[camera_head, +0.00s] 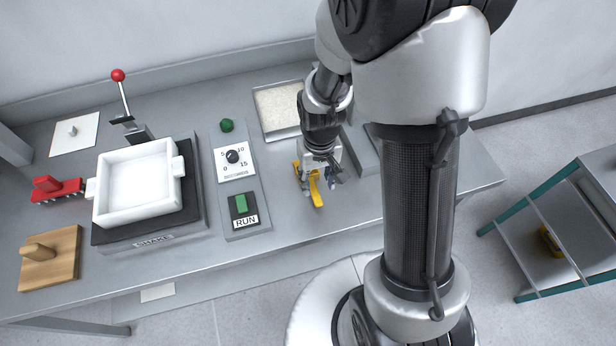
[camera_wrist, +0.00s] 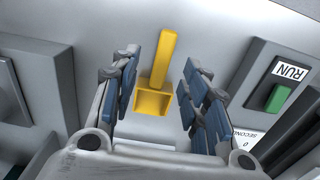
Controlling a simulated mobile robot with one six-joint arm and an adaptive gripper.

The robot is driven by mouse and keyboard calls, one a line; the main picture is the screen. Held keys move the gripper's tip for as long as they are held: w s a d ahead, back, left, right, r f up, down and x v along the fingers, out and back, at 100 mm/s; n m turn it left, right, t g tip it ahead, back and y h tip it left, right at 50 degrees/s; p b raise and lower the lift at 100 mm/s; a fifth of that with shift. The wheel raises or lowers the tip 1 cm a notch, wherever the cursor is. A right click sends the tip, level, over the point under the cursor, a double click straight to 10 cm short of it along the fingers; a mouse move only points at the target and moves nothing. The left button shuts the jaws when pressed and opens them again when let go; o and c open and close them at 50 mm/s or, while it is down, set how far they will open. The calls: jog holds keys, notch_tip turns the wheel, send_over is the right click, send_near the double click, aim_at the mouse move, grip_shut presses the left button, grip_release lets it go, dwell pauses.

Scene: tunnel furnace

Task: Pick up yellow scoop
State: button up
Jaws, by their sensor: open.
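The yellow scoop (camera_head: 315,189) lies on the grey bench, near its front edge, under the end of my arm in the head view. My gripper (camera_head: 322,178) is just above it and partly hides it. In the wrist view the scoop (camera_wrist: 163,72) has its handle pointing away and its square hollow end nearer to me. My gripper (camera_wrist: 158,85) is open, with one blue-padded finger on each side of the scoop. The fingers look apart from it.
A control panel with a green RUN button (camera_head: 241,203) stands left of the scoop. A tray of pale grains (camera_head: 279,107) lies behind. A white box (camera_head: 138,183) sits on the shaker further left. A shelf cart (camera_head: 545,235) stands at the right.

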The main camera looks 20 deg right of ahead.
aim_at(315, 191)
jog(key=f, duration=0.1)
jog(key=f+b, duration=0.1)
jog(key=f, duration=0.1)
jog(key=f+b, duration=0.1)
jog(key=f, duration=0.1)
jog(key=shift+w+a+f, duration=0.2)
jog(key=shift+w, duration=0.05)
jog(key=shift+c, duration=0.3)
grip_shut()
